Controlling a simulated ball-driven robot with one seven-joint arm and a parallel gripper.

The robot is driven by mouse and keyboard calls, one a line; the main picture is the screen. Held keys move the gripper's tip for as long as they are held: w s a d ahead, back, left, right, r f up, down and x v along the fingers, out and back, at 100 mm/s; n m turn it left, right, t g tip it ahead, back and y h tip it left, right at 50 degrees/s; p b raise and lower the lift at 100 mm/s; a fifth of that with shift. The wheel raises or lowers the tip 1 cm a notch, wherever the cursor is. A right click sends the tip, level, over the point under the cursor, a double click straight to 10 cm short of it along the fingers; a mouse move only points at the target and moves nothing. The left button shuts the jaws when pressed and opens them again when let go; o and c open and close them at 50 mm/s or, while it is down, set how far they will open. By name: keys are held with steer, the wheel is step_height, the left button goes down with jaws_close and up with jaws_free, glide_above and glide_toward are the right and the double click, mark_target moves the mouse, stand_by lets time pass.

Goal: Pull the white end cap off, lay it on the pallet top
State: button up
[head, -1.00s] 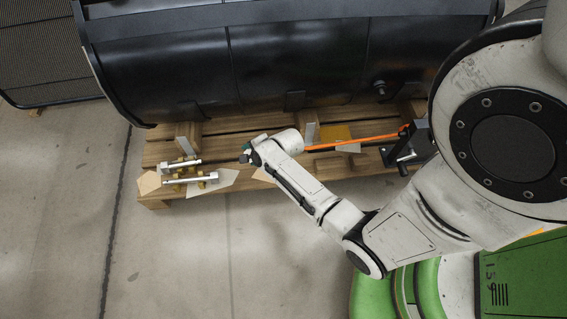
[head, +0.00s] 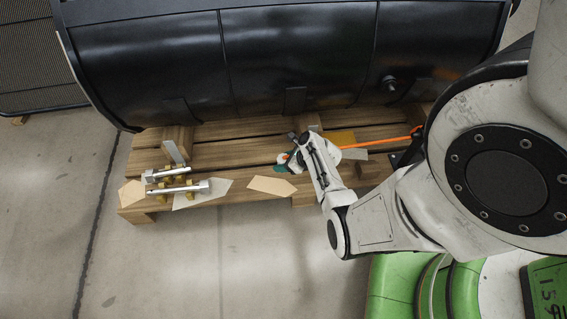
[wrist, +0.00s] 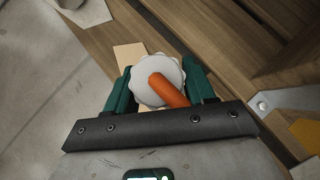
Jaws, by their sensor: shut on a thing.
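In the wrist view the white end cap (wrist: 142,78), round with a scalloped rim, sits between the two teal fingers of my gripper (wrist: 157,88), which is shut on it. An orange tube-like piece (wrist: 168,90) stands against the cap's face and runs under the gripper's dark bar; how they join is hidden. In the head view my gripper (head: 288,164) is over the wooden pallet (head: 235,157), near its front edge, with a small orange bit showing at the fingers. The cap is hard to make out there. An orange hose (head: 385,140) runs right from behind my wrist.
A large black curved attachment (head: 300,60) lies along the pallet's back. A tan card (head: 271,186) lies at the front edge. Bare pallet boards lie between the couplers and my gripper.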

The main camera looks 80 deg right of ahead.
steer(key=shift+r, duration=0.1)
steer(key=shift+r+p, duration=0.15)
steer(key=shift+p, duration=0.3)
step_height(320, 180, down, 8)
steer(key=b, duration=0.6)
steer(key=shift+f+b, duration=0.65)
steer(key=shift+b, duration=0.1)
steer(key=o, duration=1.3)
steer(key=shift+c, duration=0.2)
steer(key=p+v, duration=0.6)
steer(key=v, duration=0.4)
steer(key=shift+s+r+p, duration=0.25)
steer(key=shift+s+p, duration=0.05)
steer(key=shift+p, duration=0.1)
